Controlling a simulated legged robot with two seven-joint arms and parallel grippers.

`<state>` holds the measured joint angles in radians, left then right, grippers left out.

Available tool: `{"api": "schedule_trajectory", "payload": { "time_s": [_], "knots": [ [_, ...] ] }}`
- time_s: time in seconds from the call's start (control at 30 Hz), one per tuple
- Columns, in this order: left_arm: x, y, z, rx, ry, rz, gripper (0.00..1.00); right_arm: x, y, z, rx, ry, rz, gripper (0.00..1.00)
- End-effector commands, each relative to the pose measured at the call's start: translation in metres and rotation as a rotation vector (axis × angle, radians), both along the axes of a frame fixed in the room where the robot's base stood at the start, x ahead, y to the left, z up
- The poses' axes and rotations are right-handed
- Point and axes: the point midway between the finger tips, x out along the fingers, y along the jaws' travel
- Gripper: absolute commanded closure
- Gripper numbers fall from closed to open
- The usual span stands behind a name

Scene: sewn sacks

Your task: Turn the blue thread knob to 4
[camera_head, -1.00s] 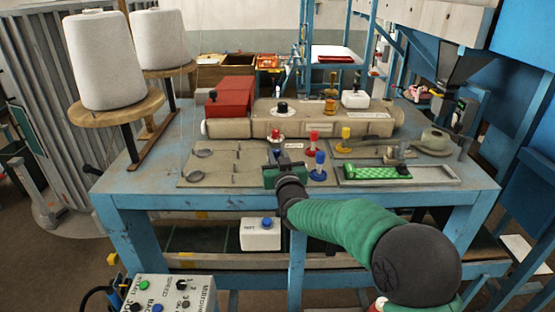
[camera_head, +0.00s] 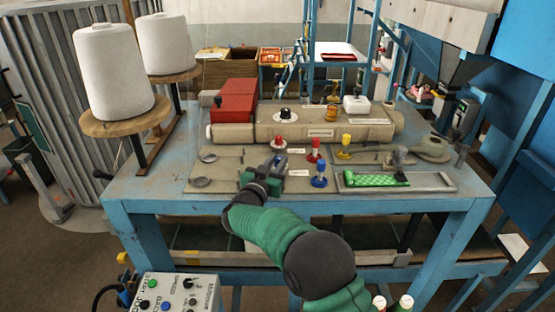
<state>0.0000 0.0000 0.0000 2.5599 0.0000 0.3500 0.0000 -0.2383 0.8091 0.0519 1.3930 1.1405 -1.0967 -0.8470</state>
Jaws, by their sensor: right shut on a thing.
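My right gripper (camera_head: 266,172), on a green-sleeved arm from the bottom, is at the front of the tan plate (camera_head: 222,176) on the blue table. It is shut on a small blue knob (camera_head: 281,161), mostly hidden by the fingers; its scale cannot be read. Just behind it is a red knob (camera_head: 279,142) on a white disc. To its right, apart from it, a blue-topped post (camera_head: 319,172) stands upright, with a red-topped post (camera_head: 315,150) behind it. My left gripper is not in view.
A grey tray (camera_head: 440,181) with a green strip lies at the right of the table (camera_head: 150,206). Behind are a long beige housing (camera_head: 240,128) and a red box (camera_head: 237,98). White thread cones (camera_head: 112,70) stand at left. A control box (camera_head: 178,290) is at lower left.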

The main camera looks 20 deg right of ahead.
Motion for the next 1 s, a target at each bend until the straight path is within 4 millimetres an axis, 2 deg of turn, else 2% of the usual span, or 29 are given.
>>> {"api": "schedule_trajectory", "payload": {
  "time_s": [0.37,0.4,0.53,0.87,1.0],
  "knots": [
    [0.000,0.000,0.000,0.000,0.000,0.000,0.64,0.000,0.001,-0.001,0.001,0.001,-0.003,1.00],
    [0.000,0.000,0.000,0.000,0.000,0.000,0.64,0.000,0.001,-0.001,0.001,0.001,-0.003,0.74],
    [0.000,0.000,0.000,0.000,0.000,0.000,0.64,0.000,0.001,-0.001,0.001,0.001,-0.003,0.57],
    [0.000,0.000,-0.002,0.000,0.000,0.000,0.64,-0.002,0.002,-0.001,0.000,-0.001,-0.004,0.56],
    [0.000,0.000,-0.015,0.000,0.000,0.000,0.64,-0.016,0.015,-0.004,0.001,-0.002,0.000,0.56]
  ]
}}
